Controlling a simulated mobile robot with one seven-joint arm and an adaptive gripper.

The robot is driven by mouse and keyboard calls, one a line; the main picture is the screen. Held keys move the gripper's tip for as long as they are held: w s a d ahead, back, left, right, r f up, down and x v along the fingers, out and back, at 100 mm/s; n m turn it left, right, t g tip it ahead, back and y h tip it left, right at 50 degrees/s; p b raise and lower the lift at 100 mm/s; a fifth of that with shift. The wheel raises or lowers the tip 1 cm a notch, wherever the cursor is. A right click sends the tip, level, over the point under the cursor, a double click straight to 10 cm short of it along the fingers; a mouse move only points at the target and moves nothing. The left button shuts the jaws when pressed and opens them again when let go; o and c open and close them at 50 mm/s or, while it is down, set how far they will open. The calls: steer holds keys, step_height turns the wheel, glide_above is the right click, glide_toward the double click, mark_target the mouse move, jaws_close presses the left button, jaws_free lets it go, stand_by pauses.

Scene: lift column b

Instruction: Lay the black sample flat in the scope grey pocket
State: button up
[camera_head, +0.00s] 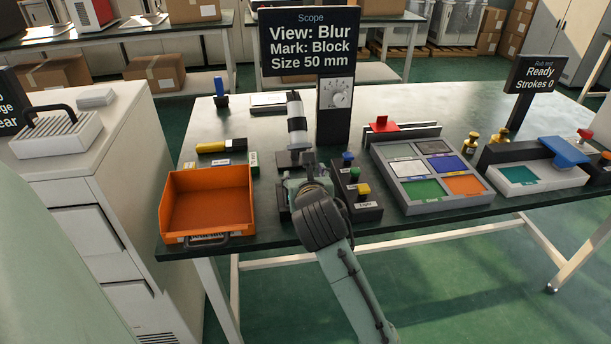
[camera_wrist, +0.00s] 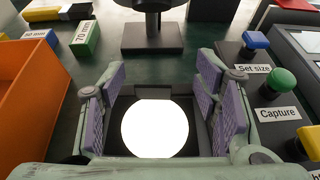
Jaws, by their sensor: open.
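My gripper (camera_wrist: 158,110) is open over the stage at the foot of the scope (camera_head: 298,125); my arm partly hides this spot in the head view. In the wrist view, a bright white disc (camera_wrist: 154,128) lies inside a dark square recess (camera_wrist: 122,100) with a grey rim, between the two purple-padded fingers. The fingers are apart and nothing is seen clamped between them. I cannot tell whether the dark surface around the disc is the black sample or the pocket floor. A dark square (camera_head: 432,147) shows at the back right of the grey sample tray (camera_head: 402,197).
An orange bin (camera_head: 208,204) stands close left of my gripper. A button box (camera_head: 368,211) is close right, with a green Capture button (camera_wrist: 281,82). The scope's base (camera_wrist: 152,37) is just behind. The sign (camera_head: 310,42) reads View: Blur, Mark: Block, Size 50 mm.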

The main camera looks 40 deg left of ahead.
steer(key=shift+w+d+f+h, duration=0.2)
steer(key=shift+f+h, duration=0.1)
steer(key=shift+f, duration=0.25)
steer(key=shift+r+p, duration=0.3)
steer(key=shift+p, duration=0.15)
steer(key=v, duration=0.5)
steer(key=shift+d+r+b, duration=0.3)
steer(key=shift+d+r, duration=0.05)
steer(key=shift+r, duration=0.1)
steer(key=shift+s+d+f+b, duration=0.2)
steer(key=shift+s+d+b, duration=0.05)
steer(key=shift+b, duration=0.65)
steer(key=b, duration=0.3)
steer(key=shift+d, duration=0.2)
